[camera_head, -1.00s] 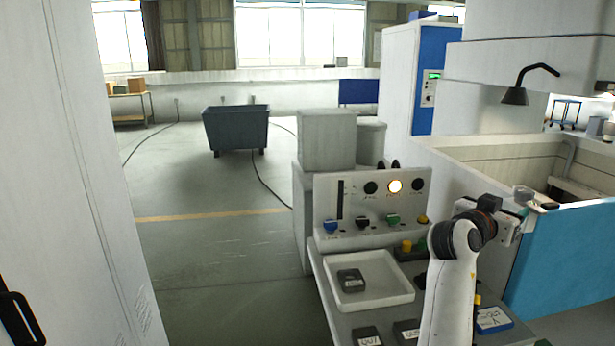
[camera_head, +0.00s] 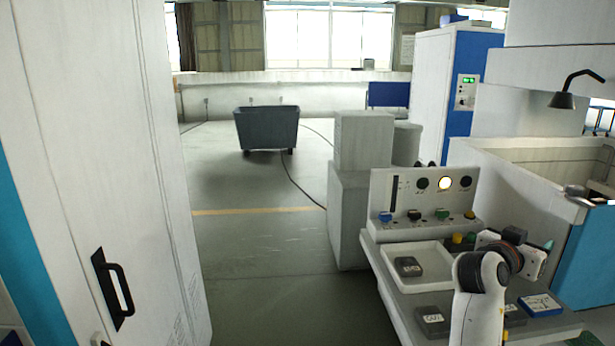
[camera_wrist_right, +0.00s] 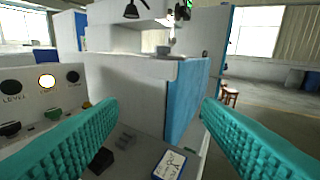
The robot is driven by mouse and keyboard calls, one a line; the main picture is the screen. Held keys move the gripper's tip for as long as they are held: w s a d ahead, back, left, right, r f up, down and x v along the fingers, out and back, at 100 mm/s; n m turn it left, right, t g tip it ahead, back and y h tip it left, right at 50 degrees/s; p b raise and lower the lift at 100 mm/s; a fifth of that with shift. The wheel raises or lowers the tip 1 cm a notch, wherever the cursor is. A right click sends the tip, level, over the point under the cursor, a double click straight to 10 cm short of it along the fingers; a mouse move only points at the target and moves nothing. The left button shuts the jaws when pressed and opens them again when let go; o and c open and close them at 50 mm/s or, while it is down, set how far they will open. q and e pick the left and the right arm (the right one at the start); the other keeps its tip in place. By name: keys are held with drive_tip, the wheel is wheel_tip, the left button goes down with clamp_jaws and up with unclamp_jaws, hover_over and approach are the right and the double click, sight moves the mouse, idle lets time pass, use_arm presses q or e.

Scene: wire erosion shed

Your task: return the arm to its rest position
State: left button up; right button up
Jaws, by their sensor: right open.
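My right arm (camera_head: 482,285) rises from the bottom right of the head view. Its gripper (camera_head: 545,247) is above the right part of the grey bench, beside the control panel, and points away from me to the right. In the right wrist view the two teal ribbed fingers (camera_wrist_right: 160,104) stand wide apart with nothing between them, so it is open and empty. The fingertips are small and partly hidden by the wrist in the head view. My left gripper does not show.
The bench holds a control panel (camera_head: 400,203) with a lit lamp, a white tray (camera_head: 440,282) with a dark block (camera_head: 408,266), and a blue-edged card (camera_head: 540,305). A blue-fronted machine tank (camera_head: 585,260) stands right. A tall cabinet (camera_head: 120,180) stands left; open floor lies between.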

drive_tip(key=s+a+f+n+y, duration=0.35)
drive_tip(key=s+f, duration=0.25)
drive_tip(key=f, duration=0.5)
drive_tip(key=s+a+f+n+y, duration=0.3)
drive_tip(key=s+a+f, duration=0.15)
drive_tip(key=f, duration=0.55)
drive_tip(key=s+a+f+n+g+y, duration=0.25)
drive_tip(key=s+a+f, duration=0.2)
drive_tip(key=s, duration=0.35)
drive_tip(key=s+a+f+n+g+y, duration=0.25)
drive_tip(key=s+a+f, duration=0.2)
drive_tip(key=s, duration=0.45)
drive_tip(key=s+a+f+n+g+y, duration=0.1)
drive_tip(key=s+a+f+y, duration=0.3)
drive_tip(key=s, duration=0.4)
wheel_tip(320, 180, down, 26)
drive_tip(key=s+a+g+h, duration=0.1)
drive_tip(key=s+d+f+g, duration=0.1)
drive_tip(key=s+d+f, duration=0.2)
drive_tip(key=s+f, duration=1.2)
drive_tip(key=shift+s+n+g, duration=0.3)
drive_tip(key=shift+s+n, duration=0.05)
drive_tip(key=shift+s, duration=0.35)
